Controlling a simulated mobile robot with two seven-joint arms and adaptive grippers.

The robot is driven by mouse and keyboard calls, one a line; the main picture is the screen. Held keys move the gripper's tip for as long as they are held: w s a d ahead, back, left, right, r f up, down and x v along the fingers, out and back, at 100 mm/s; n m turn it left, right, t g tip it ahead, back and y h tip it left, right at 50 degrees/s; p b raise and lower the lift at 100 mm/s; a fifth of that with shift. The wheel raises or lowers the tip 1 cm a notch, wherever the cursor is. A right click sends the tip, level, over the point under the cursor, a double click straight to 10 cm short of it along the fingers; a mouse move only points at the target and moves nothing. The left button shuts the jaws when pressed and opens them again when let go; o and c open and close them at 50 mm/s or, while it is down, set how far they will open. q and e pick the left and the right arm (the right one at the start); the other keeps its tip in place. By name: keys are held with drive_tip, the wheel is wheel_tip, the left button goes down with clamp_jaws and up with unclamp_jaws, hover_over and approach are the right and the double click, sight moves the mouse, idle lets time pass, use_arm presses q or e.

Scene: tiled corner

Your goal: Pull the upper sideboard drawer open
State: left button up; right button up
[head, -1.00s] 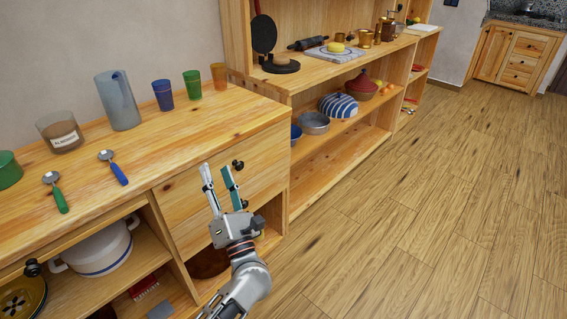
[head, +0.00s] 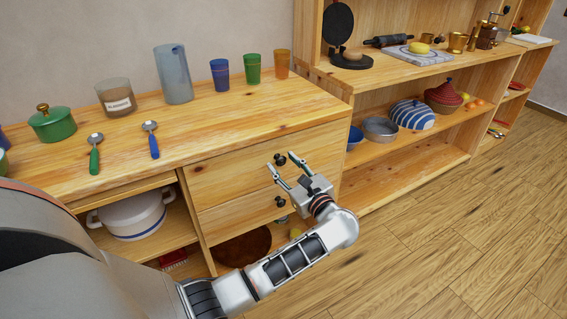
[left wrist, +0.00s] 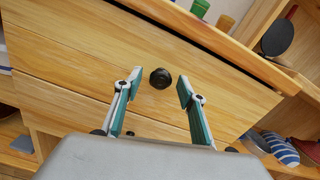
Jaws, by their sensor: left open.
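The sideboard's upper drawer (head: 230,172) has a pale wood front with a round black knob (head: 280,159). It looks closed. The lower drawer (head: 238,214) below it has a similar knob (head: 280,201). My left gripper (head: 282,163) is open in front of the upper drawer. In the left wrist view, the upper knob (left wrist: 160,78) shows between and beyond the open fingertips of my left gripper (left wrist: 158,80), with a gap on both sides. The fingers do not touch it there. My right gripper is not in view.
The sideboard top (head: 200,130) holds cups, a blue pitcher (head: 173,75), a glass, a green pot (head: 52,123) and two spoons. An open shelf unit (head: 400,165) stands to the right. The wooden floor (head: 440,240) in front is clear.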

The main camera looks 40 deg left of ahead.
use_arm(q)
drive_tip(key=shift+x, duration=0.75)
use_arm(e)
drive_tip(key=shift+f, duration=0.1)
use_arm(q)
clamp_jaws()
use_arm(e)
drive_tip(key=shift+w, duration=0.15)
